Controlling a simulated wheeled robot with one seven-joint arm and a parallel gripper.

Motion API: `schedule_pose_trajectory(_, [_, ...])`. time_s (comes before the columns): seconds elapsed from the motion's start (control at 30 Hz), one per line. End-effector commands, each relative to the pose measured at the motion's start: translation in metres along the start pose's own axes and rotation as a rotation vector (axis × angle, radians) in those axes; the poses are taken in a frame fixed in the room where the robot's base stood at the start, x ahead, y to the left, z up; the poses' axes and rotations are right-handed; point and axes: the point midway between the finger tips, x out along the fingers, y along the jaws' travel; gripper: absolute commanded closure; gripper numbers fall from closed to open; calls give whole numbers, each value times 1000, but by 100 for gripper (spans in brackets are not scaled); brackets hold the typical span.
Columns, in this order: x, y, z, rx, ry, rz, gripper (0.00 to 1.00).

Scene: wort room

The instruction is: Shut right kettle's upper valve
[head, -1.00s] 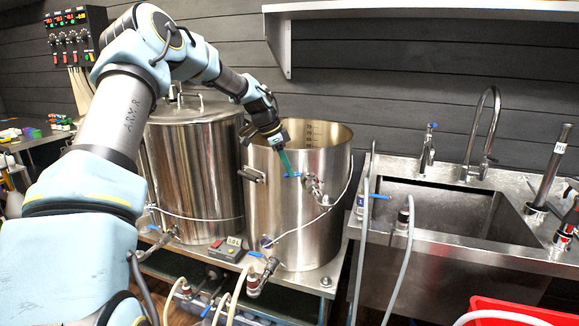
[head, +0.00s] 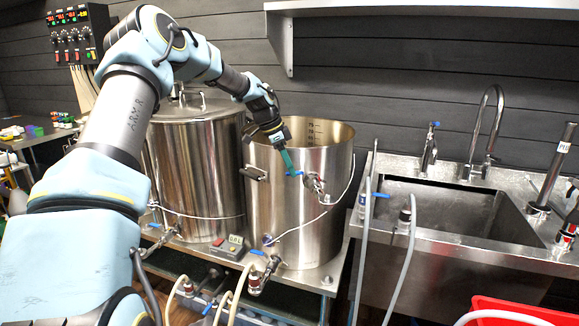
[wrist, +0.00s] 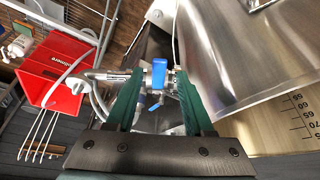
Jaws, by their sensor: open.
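The right kettle (head: 290,225) is a tall steel pot without a lid. Its upper valve (head: 316,186) sits high on the front wall, with a blue lever (head: 295,173) reaching left from the valve body. My gripper (head: 287,160) is at this lever, its green fingers coming down from above left. In the wrist view, my open gripper (wrist: 160,88) has one green finger on each side of the blue lever (wrist: 159,73). I cannot tell whether either finger touches it. The kettle's rim and inner volume marks show at the right of the wrist view.
A lidded left kettle (head: 195,165) stands close beside. A lower valve (head: 258,275) with a hose and a small digital box (head: 230,247) sit below. The sink (head: 440,210) and a red bin (head: 500,308) are at right.

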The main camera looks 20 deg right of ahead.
Motion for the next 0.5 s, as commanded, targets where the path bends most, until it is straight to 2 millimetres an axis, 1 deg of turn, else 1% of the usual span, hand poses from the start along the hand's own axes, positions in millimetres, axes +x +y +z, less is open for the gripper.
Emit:
schedule_pose_trajectory(0.17, [-1,0,0,0,0,0,48])
schedule_pose_trajectory(0.27, [-6,0,0,-1,0,-1,48])
schedule_pose_trajectory(0.37, [-19,-1,1,0,0,-4,48])
schedule_pose_trajectory(0.5, [-46,-1,1,-1,1,-4,48])
